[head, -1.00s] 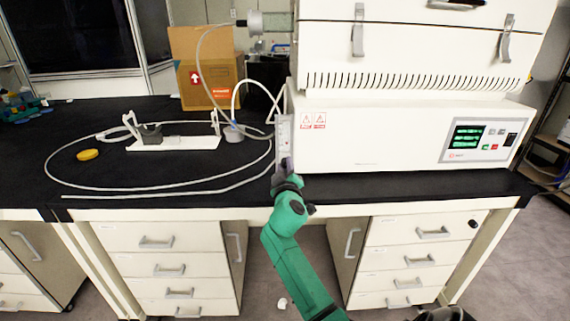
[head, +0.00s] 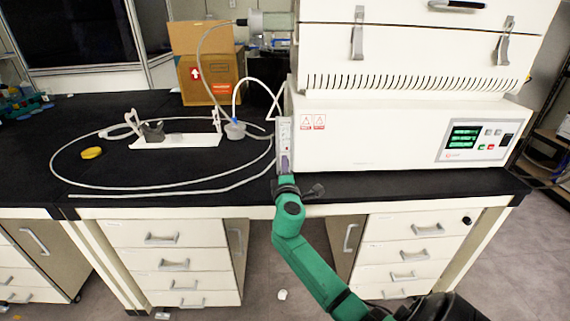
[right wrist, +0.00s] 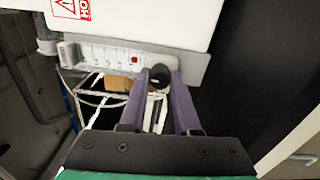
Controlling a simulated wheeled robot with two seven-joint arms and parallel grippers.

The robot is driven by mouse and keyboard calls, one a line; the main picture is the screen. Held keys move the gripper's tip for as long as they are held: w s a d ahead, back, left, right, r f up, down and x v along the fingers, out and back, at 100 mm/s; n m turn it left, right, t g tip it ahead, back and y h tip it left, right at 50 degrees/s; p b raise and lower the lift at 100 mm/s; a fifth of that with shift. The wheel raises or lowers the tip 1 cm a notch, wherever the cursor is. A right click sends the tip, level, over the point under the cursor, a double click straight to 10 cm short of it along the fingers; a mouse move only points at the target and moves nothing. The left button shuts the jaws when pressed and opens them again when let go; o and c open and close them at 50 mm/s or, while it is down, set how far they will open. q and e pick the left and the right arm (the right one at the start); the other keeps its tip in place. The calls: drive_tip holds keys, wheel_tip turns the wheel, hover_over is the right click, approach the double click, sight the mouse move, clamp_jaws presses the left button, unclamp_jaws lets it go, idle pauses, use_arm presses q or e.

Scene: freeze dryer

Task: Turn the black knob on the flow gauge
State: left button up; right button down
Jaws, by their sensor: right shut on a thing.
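The flow gauge (head: 284,135) is a narrow upright panel on the left front corner of the white freeze dryer. In the right wrist view the gauge panel (right wrist: 105,55) runs across the top, with the black knob (right wrist: 159,75) near its right end. My right gripper (head: 285,165) is at the lower end of the gauge. In the right wrist view its two purple fingers (right wrist: 158,78) are on either side of the black knob and shut on it. The knob is hidden by the gripper in the head view. My left gripper does not show.
The white freeze dryer (head: 380,135) fills the right of the black bench (head: 240,182). A white rack (head: 178,141), looped tubing (head: 130,190), a yellow disc (head: 91,153) and a cardboard box (head: 210,78) are to the left. Drawers (head: 180,255) stand below.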

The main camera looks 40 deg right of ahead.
drive_tip(key=shift+d+r+n, duration=0.1)
drive_tip(key=shift+r+n, duration=0.05)
drive_tip(key=shift+n, duration=0.45)
drive_tip(key=c, duration=0.6)
unclamp_jaws()
drive_tip(key=shift+d, duration=0.1)
drive_tip(key=shift+s+a, duration=0.25)
drive_tip(key=shift+a, duration=0.1)
drive_tip(key=v, duration=1.3)
drive_tip(key=shift+s+a, duration=0.2)
drive_tip(key=shift+s, duration=0.15)
